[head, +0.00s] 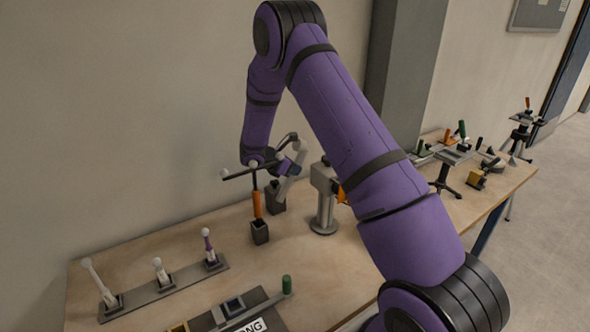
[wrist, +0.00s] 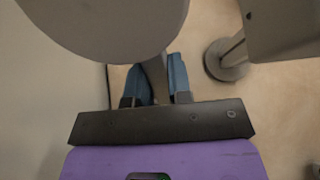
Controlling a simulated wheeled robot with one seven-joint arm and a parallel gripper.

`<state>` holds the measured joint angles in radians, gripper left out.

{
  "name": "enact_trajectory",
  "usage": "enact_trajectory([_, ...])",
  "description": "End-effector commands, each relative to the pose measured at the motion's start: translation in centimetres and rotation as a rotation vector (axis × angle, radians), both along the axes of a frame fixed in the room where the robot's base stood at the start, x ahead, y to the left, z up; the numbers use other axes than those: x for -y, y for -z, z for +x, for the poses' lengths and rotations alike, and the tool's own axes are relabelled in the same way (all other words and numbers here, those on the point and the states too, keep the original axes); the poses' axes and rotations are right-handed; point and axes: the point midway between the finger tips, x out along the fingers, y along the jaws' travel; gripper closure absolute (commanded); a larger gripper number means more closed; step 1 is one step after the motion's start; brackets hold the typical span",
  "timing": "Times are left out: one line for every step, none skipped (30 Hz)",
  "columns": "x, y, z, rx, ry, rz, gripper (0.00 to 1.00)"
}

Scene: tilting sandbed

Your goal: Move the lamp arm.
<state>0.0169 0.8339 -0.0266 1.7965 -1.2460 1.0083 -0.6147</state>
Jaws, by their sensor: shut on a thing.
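My gripper (head: 297,170) is low over the back of the bench, beside a grey post. In the wrist view its two blue fingers (wrist: 158,84) are closed on a narrow grey bar (wrist: 155,72), which appears to be the lamp arm. In the head view, a pale grey bar (head: 283,187) slants up from a dark block (head: 275,201) to my fingers; a dark link (head: 287,140) shows just above. A large grey rounded part (wrist: 105,22) fills the top of the wrist view and hides what lies beyond. My fingertips are small and partly hidden in the head view.
The grey post (head: 324,212) on a round foot stands close to the right. An orange-handled T-bar (head: 257,205) with pale ball ends stands close to the left. A strip of levers (head: 163,286) lies front left. Small fixtures (head: 455,157) crowd the right end of the bench.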

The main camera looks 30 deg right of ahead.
Motion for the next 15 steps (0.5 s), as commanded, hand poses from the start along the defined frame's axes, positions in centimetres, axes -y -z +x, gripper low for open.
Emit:
enact_trajectory([-0.05,-0.11,0.12,0.003,-0.002,-0.003,1.00])
enact_trajectory([-0.06,-0.12,0.11,0.003,-0.002,-0.004,1.00])
enact_trajectory([-0.06,-0.12,0.11,0.002,-0.001,-0.005,1.00])
enact_trajectory([-0.06,-0.12,0.11,0.002,-0.001,-0.005,1.00])
enact_trajectory([-0.07,-0.11,0.11,0.002,-0.001,-0.005,1.00])
enact_trajectory([-0.06,-0.10,0.11,0.002,-0.001,-0.005,1.00])
enact_trajectory([-0.06,-0.10,0.11,0.002,-0.001,-0.005,1.00])
enact_trajectory([-0.07,-0.10,0.11,0.002,-0.001,-0.005,1.00])
enact_trajectory([-0.07,-0.10,0.10,0.002,-0.001,-0.004,1.00])
enact_trajectory([-0.07,-0.09,0.10,0.002,-0.001,-0.004,1.00])
enact_trajectory([-0.07,-0.09,0.10,0.002,-0.001,-0.004,1.00])
enact_trajectory([-0.08,-0.08,0.10,0.002,-0.001,-0.004,0.79])
enact_trajectory([-0.08,-0.08,0.10,0.002,-0.001,-0.004,0.72])
enact_trajectory([-0.08,-0.07,0.10,0.001,-0.002,-0.004,0.65])
enact_trajectory([-0.07,-0.06,0.08,0.001,-0.002,-0.004,0.56])
